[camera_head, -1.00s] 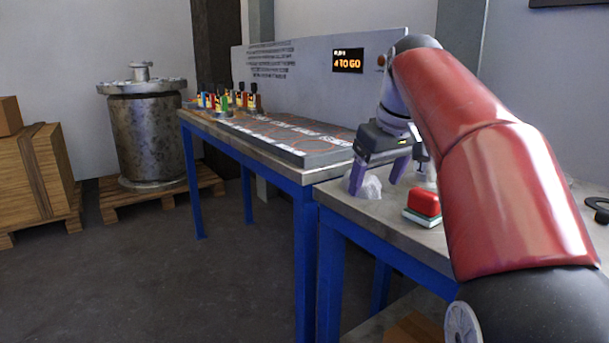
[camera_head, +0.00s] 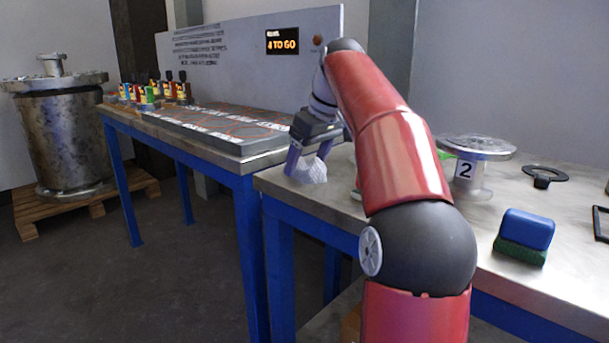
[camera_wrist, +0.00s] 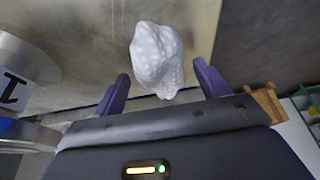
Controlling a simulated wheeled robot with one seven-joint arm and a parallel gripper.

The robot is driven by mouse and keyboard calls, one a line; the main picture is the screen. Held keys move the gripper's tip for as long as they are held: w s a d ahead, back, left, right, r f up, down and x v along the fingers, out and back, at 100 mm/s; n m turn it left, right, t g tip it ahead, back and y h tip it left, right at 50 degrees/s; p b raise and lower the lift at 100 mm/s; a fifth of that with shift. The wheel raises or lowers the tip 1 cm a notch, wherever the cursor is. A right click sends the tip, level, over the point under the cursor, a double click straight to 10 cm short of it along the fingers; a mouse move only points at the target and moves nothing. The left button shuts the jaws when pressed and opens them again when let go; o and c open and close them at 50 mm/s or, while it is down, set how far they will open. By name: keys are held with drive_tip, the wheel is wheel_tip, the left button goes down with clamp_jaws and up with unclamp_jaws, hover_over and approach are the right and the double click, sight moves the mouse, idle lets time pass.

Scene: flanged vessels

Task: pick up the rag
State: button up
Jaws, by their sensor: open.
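The rag (camera_head: 312,170) is a crumpled white cloth near the left end of the steel table, partly hidden behind my gripper in the head view. In the wrist view the rag (camera_wrist: 157,58) shows whole, a dimpled white lump ahead of the fingertips and roughly between them. My gripper (camera_head: 308,162) has purple fingers that are apart, with nothing held. In the wrist view my gripper (camera_wrist: 160,88) has one finger on each side of the rag's near end. I cannot tell whether a finger touches it.
A vessel marked 1 (camera_wrist: 18,85) is close at the left in the wrist view. A panelled board (camera_head: 215,125) lies on the adjoining table.

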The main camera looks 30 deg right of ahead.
sight(307, 162)
drive_tip(key=shift+f, duration=0.1)
drive_tip(key=shift+c, duration=0.2)
drive_tip(key=c, duration=1)
wheel_tip(307, 162, up, 8)
drive_tip(key=p, duration=0.5)
drive_tip(key=shift+w+r, duration=0.15)
drive_tip(key=shift+r, duration=0.9)
